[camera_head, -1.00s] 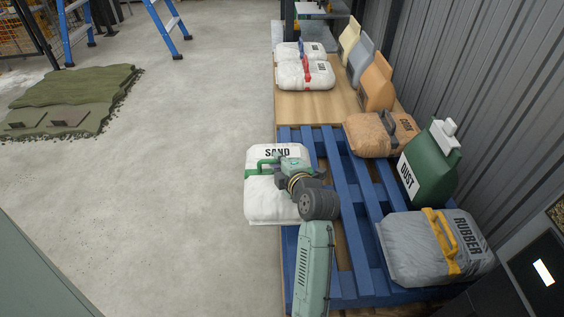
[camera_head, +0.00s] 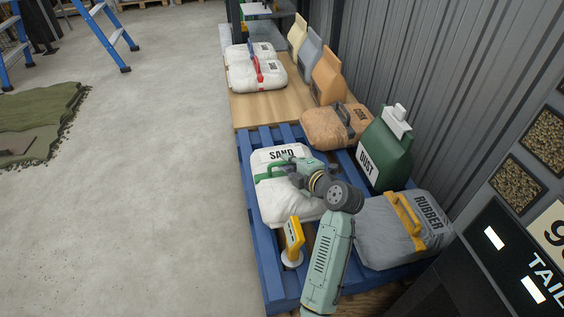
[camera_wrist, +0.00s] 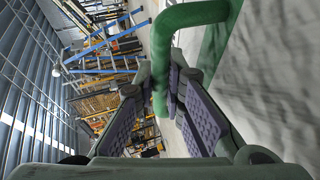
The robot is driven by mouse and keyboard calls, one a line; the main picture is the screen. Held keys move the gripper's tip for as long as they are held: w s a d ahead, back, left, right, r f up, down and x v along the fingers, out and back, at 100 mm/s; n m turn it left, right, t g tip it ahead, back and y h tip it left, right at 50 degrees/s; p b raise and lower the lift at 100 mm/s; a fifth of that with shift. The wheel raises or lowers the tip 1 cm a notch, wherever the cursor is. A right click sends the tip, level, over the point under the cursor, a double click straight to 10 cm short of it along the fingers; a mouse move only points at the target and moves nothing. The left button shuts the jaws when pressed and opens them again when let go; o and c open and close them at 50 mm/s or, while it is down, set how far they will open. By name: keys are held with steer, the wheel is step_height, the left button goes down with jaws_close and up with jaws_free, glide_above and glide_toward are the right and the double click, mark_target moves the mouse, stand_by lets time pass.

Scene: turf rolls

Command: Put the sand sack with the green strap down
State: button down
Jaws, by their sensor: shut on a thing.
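The white sand sack (camera_head: 285,208) with the green strap (camera_head: 262,175) hangs from my gripper (camera_head: 279,166) over the left part of the blue pallet (camera_head: 256,262). Whether its underside touches the slats cannot be told. My gripper is shut on the strap's handle loop, seen between the finger pads (camera_wrist: 172,92) in the wrist view. The green handle (camera_wrist: 160,62) and the sack's pale side (camera_wrist: 275,75) fill the right of that view. My arm hides the sack's right edge.
The grey rubber sack (camera_head: 385,240) lies right of the sand sack. A yellow-handled tool (camera_head: 293,238) stands close in front. White sacks (camera_head: 255,76) lie on the wooden board beyond.

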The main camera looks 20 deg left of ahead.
mark_target(288, 176)
steer(key=shift+f+b, duration=0.4)
steer(key=shift+f, duration=0.9)
steer(key=c, duration=2.1)
jaws_free()
steer(key=shift+f, duration=0.45)
steer(key=shift+c, duration=0.2)
steer(key=o, duration=0.5)
steer(key=shift+c, duration=0.2)
steer(key=shift+r, duration=0.1)
